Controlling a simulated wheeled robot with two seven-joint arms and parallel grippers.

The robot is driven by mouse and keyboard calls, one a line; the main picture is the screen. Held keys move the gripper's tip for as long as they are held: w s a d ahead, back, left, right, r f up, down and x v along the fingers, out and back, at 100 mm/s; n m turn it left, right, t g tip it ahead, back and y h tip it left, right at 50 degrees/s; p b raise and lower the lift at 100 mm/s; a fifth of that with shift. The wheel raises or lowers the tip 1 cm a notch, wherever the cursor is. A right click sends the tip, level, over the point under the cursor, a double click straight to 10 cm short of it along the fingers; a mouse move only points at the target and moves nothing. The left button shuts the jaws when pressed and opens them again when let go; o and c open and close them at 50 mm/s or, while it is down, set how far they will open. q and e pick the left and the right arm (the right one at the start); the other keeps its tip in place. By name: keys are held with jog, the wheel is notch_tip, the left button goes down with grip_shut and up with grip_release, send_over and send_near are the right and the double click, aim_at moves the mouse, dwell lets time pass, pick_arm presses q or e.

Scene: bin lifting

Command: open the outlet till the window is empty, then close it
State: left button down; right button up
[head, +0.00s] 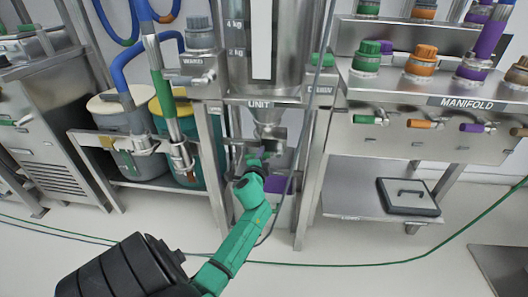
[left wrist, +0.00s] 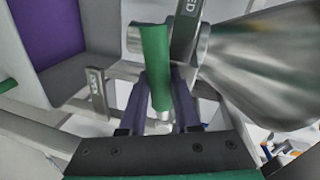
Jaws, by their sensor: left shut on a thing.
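The steel hopper (head: 293,45) marked UNIT stands in the middle of the head view. Its tall window (head: 262,42), beside kg marks, looks pale; I cannot tell whether anything is behind it. The conical outlet (head: 267,113) is below, and also shows in the left wrist view (left wrist: 262,62). My left gripper (head: 254,163) is at the outlet, below the cone. In the left wrist view its two dark fingers (left wrist: 160,105) are shut on the green handle (left wrist: 154,60). A label partly reading "ED" is beside the handle. My right gripper is not in view.
A purple bin (head: 276,184) is under the outlet, partly hidden by my arm. Buckets (head: 120,125) and hoses stand left. A green cable (head: 370,263) crosses the floor.

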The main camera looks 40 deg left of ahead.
pick_arm(q)
jog(key=shift+a+r+m+p, duration=0.1)
jog(key=shift+r+m+p, duration=0.25)
jog(key=shift+r+m, duration=0.25)
jog(key=shift+y, duration=0.3)
jog(key=shift+r+m+p, duration=0.2)
jog(key=shift+m+p, duration=0.15)
jog(key=shift+m, duration=0.25)
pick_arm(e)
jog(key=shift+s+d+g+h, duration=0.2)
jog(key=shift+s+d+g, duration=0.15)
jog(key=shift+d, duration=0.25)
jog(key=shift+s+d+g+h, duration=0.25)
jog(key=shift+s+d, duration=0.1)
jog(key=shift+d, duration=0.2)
pick_arm(q)
jog(key=c, duration=0.6)
grip_release()
jog(key=shift+s, duration=0.1)
